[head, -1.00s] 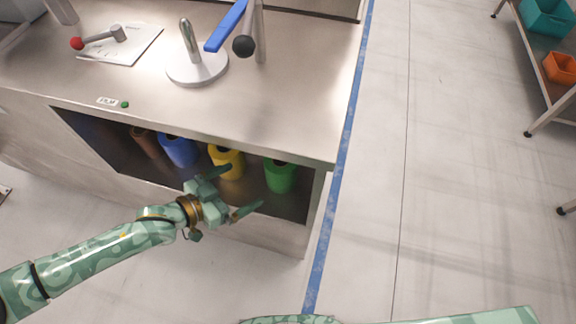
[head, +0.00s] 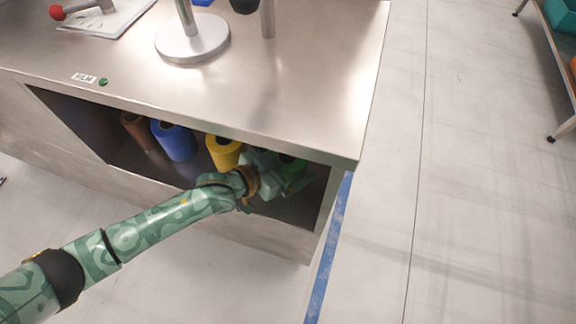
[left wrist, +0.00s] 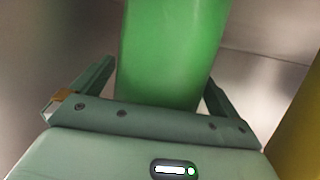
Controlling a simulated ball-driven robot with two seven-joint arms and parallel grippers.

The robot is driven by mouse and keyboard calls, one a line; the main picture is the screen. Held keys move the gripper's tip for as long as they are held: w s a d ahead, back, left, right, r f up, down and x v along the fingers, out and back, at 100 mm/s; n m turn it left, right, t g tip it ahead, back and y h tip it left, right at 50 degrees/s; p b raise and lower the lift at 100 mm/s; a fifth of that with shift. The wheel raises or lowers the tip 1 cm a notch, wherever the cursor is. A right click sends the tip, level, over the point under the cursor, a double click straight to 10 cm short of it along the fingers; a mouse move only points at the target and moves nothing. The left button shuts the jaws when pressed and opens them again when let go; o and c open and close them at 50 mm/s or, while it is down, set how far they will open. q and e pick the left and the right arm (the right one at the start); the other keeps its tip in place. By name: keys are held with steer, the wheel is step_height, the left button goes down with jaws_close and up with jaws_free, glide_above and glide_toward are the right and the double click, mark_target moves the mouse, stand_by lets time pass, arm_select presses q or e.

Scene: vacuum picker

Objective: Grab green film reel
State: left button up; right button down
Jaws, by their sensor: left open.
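The green film reel (left wrist: 172,50) stands between the two spread fingers of my left gripper in the left wrist view. In the head view only a bit of the green reel (head: 288,162) shows, mostly hidden behind my left gripper (head: 288,182), which reaches into the shelf opening under the counter. The left gripper (left wrist: 160,90) is open around the reel, with a gap visible on its left side; on the right the finger looks close to it, and I cannot tell whether it touches. My right gripper is not in view.
A yellow reel (head: 223,152) stands just left of my gripper, and its edge (left wrist: 300,130) shows at the right of the wrist view. A blue reel (head: 174,141) and a brown reel (head: 139,131) stand further left. The counter's top edge (head: 230,131) hangs over the opening.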

arm_select(q)
steer(key=shift+r, duration=0.1)
steer(key=c, duration=1.3)
steer(key=shift+r, duration=0.1)
